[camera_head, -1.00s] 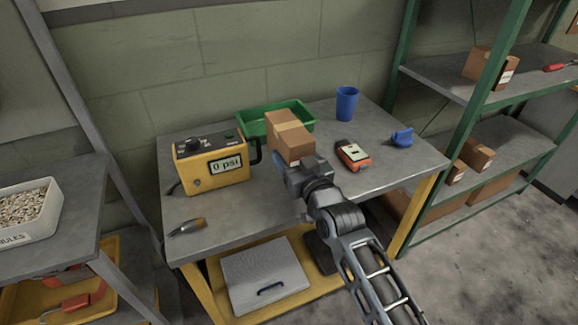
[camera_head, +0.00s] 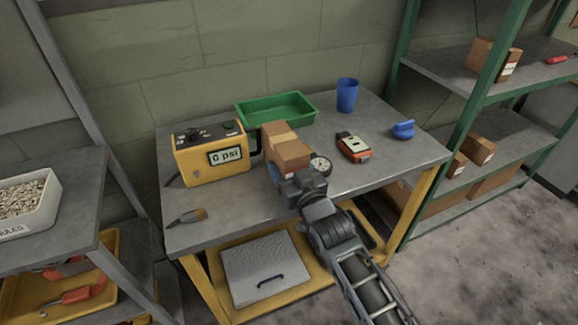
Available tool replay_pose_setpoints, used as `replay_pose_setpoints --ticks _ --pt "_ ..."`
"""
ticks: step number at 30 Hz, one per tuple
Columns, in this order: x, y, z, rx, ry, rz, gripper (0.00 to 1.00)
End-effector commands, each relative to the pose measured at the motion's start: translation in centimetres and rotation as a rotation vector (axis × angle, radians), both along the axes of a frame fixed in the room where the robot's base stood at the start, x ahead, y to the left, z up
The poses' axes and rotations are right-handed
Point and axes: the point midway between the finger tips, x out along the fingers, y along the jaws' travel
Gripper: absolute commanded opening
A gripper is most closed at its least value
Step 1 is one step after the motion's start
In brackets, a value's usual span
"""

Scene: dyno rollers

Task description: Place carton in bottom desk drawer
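A brown carton (camera_head: 285,149) with a tan tape strip is at the end of my arm, over the front middle of the grey workbench (camera_head: 226,221). My gripper (camera_head: 282,172) is at its near lower side and appears shut on it. I cannot tell whether the carton touches the bench top. No desk drawer is clearly visible. A grey box with a dark handle (camera_head: 262,264) lies on the yellow lower shelf under the bench.
Around the carton are a yellow pressure unit (camera_head: 211,155), green tray (camera_head: 276,109), blue cup (camera_head: 347,95), orange meter (camera_head: 353,148), round gauge (camera_head: 320,165) and blue object (camera_head: 403,129). A small tool (camera_head: 187,217) lies front left. Green shelving (camera_head: 447,82) stands right.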

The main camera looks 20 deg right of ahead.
Motion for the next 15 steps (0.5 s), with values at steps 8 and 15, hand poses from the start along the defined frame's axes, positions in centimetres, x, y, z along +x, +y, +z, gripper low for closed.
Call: replay_pose_setpoints --ticks 8,15 --pt "0.0 0.0 -0.16 0.0 0.0 0.0 0.91" --pt "0.0 0.0 -0.15 0.0 0.0 0.0 0.96"
